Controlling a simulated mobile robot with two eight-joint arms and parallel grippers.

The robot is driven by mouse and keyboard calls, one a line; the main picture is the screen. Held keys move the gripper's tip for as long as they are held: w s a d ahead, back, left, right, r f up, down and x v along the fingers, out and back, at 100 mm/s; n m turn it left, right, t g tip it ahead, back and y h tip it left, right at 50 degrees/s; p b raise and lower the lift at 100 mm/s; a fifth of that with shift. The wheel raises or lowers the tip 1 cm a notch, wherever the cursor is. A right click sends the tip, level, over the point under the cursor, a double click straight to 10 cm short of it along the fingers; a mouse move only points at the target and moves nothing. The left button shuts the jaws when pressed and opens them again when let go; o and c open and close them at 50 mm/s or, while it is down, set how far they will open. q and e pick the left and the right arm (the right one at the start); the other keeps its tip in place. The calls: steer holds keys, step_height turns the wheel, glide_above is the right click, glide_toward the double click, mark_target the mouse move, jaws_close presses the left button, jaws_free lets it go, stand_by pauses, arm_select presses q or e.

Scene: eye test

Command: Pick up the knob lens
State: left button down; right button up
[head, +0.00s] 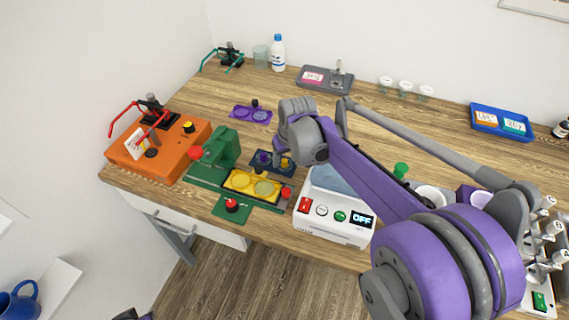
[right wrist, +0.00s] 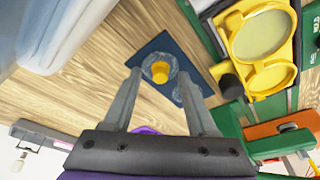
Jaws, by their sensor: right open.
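The knob lens, a clear round disc with a yellow knob, lies on a dark blue mat; the knob (head: 285,163) shows in the head view and, larger, in the right wrist view (right wrist: 160,73). The mat (head: 288,173) also shows in the right wrist view (right wrist: 150,48). A second clear disc (right wrist: 190,94) lies beside it on the mat, partly behind a finger. My right gripper (right wrist: 158,78) is open and empty, its fingers pointing down on either side of the knob, with no contact visible. A dark and purple part of my left arm (head: 135,315) barely shows at the bottom edge.
A green press (head: 217,150) with a yellow two-ring holder (head: 240,181) stands left of the mat. A white device with an OFF display (head: 335,228) stands close on its right. An orange box (head: 165,160) and a purple plate (head: 240,114) are farther left. Bare wood lies behind.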

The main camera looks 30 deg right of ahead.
steer(key=shift+f, duration=0.1)
steer(key=shift+c, duration=0.3)
jaws_close()
